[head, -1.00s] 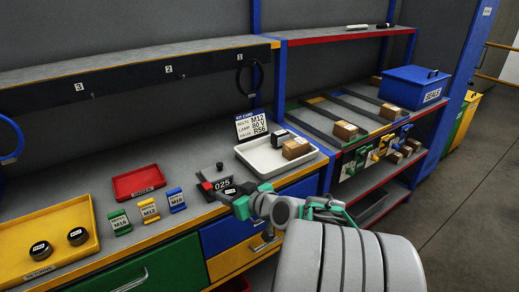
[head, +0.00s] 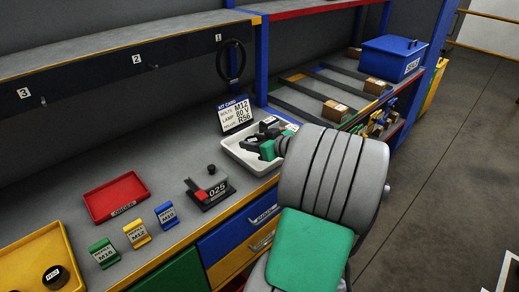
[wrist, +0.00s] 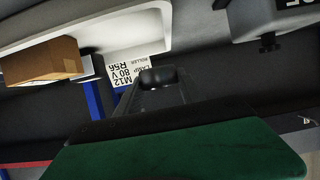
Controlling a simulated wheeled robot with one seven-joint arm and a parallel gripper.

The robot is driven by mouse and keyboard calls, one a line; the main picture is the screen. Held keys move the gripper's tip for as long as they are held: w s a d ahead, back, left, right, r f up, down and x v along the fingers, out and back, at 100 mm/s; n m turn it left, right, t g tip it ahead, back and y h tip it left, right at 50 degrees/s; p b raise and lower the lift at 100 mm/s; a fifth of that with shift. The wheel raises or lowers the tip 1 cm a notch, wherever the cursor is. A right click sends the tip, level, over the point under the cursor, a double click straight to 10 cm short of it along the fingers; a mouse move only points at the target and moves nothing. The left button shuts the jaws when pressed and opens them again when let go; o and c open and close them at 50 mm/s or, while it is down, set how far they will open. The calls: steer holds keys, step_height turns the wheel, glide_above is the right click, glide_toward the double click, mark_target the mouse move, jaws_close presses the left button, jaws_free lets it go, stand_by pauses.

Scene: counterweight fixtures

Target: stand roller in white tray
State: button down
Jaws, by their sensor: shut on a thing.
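The white tray (head: 232,151) stands on the bench in front of the kit card. My gripper (head: 264,133) is over the tray in the head view, its green part low near the tray's right side. In the wrist view my gripper (wrist: 158,85) is shut on a dark rounded piece, seemingly the roller (wrist: 158,75), at its fingertips. The roller cannot be made out in the head view. Whether the roller touches the tray floor, I cannot tell.
The kit card (head: 236,114) stands behind the tray. A blue box (head: 392,59) is farther right.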

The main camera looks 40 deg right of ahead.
steer(key=d+f, duration=0.1)
steer(key=w+d+f, duration=0.1)
steer(key=f, duration=0.1)
steer(key=d+f, duration=0.1)
steer(key=shift+w+f+p, duration=0.2)
steer(key=shift+w+p, duration=0.15)
steer(key=f, duration=0.1)
steer(key=f+p, duration=0.1)
steer(key=f, duration=0.1)
steer(key=shift+w+d+f, duration=0.1)
steer(key=shift+d+f, duration=0.1)
steer(key=shift+d, duration=0.1)
steer(key=shift+f, duration=0.1)
steer(key=shift+f, duration=0.15)
steer(key=c, duration=0.7)
jaws_free()
steer(key=b+v, duration=0.2)
steer(key=v, duration=1)
steer(key=shift+r, duration=0.2)
